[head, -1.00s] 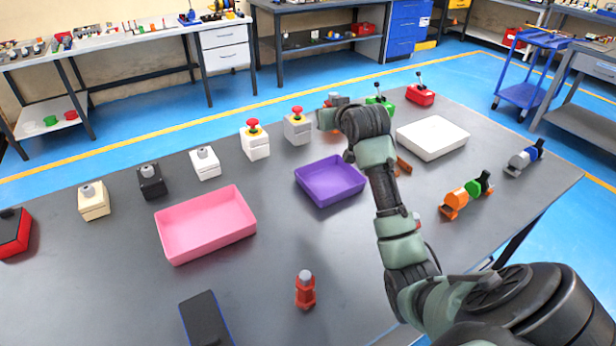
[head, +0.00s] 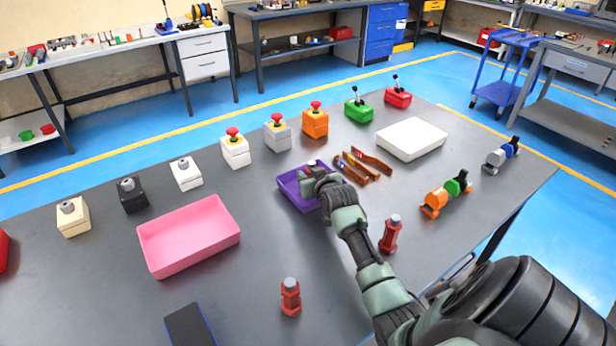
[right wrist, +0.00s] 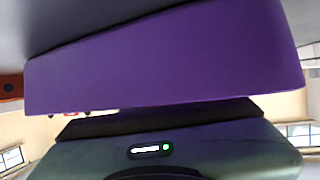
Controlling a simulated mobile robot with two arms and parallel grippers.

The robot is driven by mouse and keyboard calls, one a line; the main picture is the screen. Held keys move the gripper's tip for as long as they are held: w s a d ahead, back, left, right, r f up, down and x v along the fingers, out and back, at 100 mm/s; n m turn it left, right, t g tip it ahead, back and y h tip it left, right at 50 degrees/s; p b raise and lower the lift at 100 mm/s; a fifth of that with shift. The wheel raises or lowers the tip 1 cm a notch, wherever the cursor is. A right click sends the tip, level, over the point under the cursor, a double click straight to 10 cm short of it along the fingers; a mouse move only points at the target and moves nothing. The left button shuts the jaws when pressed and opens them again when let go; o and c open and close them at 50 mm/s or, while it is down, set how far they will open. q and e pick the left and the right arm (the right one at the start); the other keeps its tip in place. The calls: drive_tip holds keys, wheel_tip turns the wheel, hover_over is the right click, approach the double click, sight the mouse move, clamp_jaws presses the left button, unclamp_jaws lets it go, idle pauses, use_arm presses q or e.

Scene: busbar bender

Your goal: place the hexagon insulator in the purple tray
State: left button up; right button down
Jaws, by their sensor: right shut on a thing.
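The purple tray (head: 290,190) stands in the middle of the table, partly hidden by my right gripper (head: 314,178). My right gripper is shut on the purple tray at its near right side. In the right wrist view the tray's purple wall (right wrist: 160,58) fills the upper half, close against the gripper. Two upright red insulator-like posts with grey tops stand on the table: one post (head: 290,298) at the front, another post (head: 390,235) right of my right forearm. I cannot tell for sure which is the hexagon insulator. My left gripper is out of view.
A pink tray (head: 190,262) is to the left and a white tray (head: 411,138) to the back right. Copper strips (head: 362,167) lie just right of the purple tray. Button boxes line the back edge. An orange-and-green part (head: 446,194) is at right.

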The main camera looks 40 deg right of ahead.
drive_tip(key=shift+f, duration=0.3)
drive_tip(key=shift+f, duration=0.1)
